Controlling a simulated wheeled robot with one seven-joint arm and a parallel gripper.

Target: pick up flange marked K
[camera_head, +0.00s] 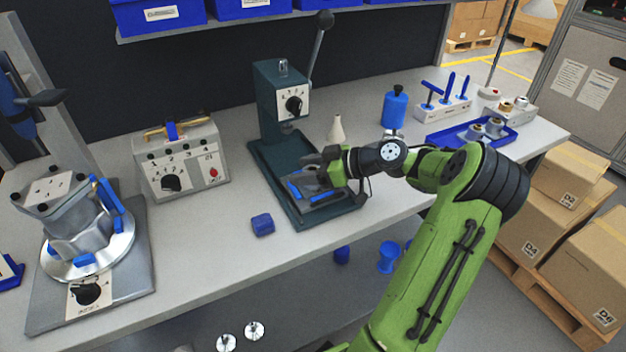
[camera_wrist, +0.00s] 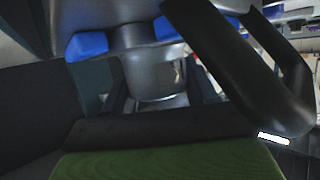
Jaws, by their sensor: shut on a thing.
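My gripper (camera_head: 312,168) is over the base of the green press, at the middle of the bench. In the wrist view, a rounded grey metal part (camera_wrist: 155,78) sits between the dark fingers, and my gripper is shut on it. A flat grey fixture (camera_head: 322,203) with blue pads lies just below my gripper on the press base. Blue pads (camera_wrist: 87,45) also show in the wrist view, beside the grey part. No letter K is readable on any part, and my gripper hides most of the held part in the head view.
The green press (camera_head: 277,95) with a raised lever stands behind my gripper. A loose blue block (camera_head: 262,224) lies left of it. A grey control box (camera_head: 180,160) and a round clamped housing (camera_head: 75,210) stand further left. A blue tray (camera_head: 450,138) with small metal parts is at right.

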